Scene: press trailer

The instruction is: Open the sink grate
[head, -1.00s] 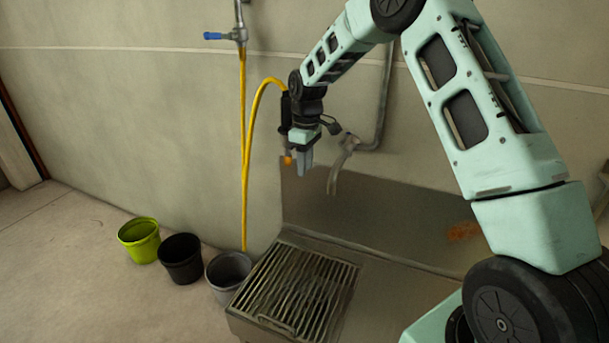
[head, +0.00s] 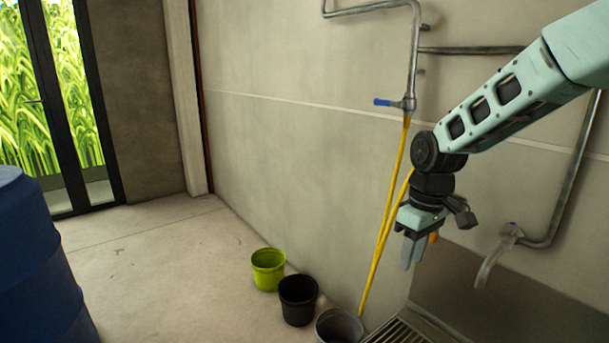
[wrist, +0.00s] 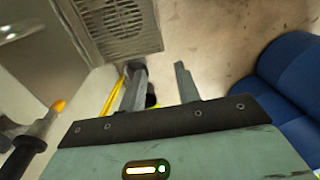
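The sink grate (head: 400,333), a set of dark metal bars, shows only in part at the bottom edge of the head view, below my gripper; the rest is cut off. Its visible part lies flat in the sink top. My gripper (head: 411,264) hangs in the air above the grate and points down. In the wrist view my gripper (wrist: 160,72) has its two grey fingers apart with nothing held between them.
A green bucket (head: 268,270), a black bucket (head: 298,301) and a grey bucket (head: 339,327) stand left of the sink. A yellow hose (head: 385,230) hangs behind my gripper. A tap (head: 490,265) is at right. A blue barrel (head: 35,265) stands at left; floor between is clear.

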